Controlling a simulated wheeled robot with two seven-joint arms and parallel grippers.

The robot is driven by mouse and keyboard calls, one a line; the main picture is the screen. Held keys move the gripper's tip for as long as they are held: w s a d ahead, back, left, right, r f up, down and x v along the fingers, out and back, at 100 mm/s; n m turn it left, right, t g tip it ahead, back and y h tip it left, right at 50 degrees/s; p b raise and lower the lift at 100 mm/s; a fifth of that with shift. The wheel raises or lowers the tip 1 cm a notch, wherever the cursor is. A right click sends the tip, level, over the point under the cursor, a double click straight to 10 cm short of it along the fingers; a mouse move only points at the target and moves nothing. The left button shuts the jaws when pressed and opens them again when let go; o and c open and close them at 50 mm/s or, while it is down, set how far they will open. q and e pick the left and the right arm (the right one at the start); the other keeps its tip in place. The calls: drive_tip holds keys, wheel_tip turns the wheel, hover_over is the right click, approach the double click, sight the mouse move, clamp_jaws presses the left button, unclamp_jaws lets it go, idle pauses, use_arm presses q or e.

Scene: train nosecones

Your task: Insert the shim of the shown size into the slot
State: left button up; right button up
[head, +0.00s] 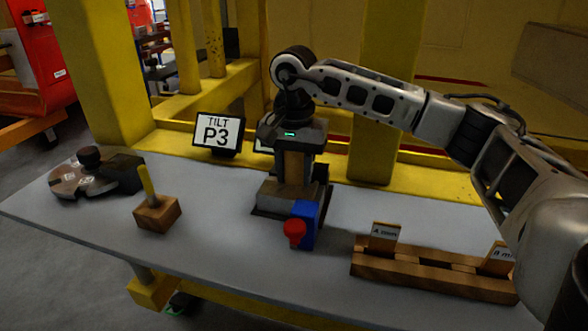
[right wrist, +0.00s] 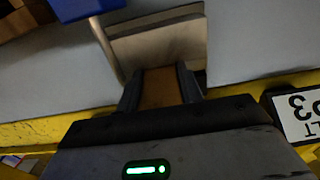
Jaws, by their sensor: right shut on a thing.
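My right gripper (head: 291,176) points down and is shut on a brown shim (head: 291,162), which also shows between the fingers in the right wrist view (right wrist: 160,88). The gripper is directly over the grey metal slot block (head: 268,203), near the middle of the table; the right wrist view shows the block (right wrist: 160,47) just beyond the fingertips. The shim's lower end is hidden, so I cannot tell whether it is in the slot. The shim's label is not visible. A wooden rack (head: 425,277) holds a "4 mm" shim (head: 383,237) and an "8 mm" shim (head: 499,258). My left gripper is not in view.
A blue block with a red knob (head: 295,231) stands in front of the slot block. A sign reading "TILT P3" (head: 217,132) stands at the back. A wooden block with a yellow peg (head: 157,212) and a round grey fixture (head: 80,178) are at left. The front-middle table is clear.

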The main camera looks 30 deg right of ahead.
drive_tip(key=shift+r+p, duration=0.75)
drive_tip(key=shift+r, duration=0.55)
drive_tip(key=shift+p, duration=0.3)
idle(0.6)
drive_tip(key=shift+f+b, duration=0.7)
drive_tip(key=shift+f, duration=0.25)
drive_tip(key=shift+f+b, duration=0.3)
drive_tip(key=shift+f, duration=0.15)
drive_tip(key=o, duration=1.3)
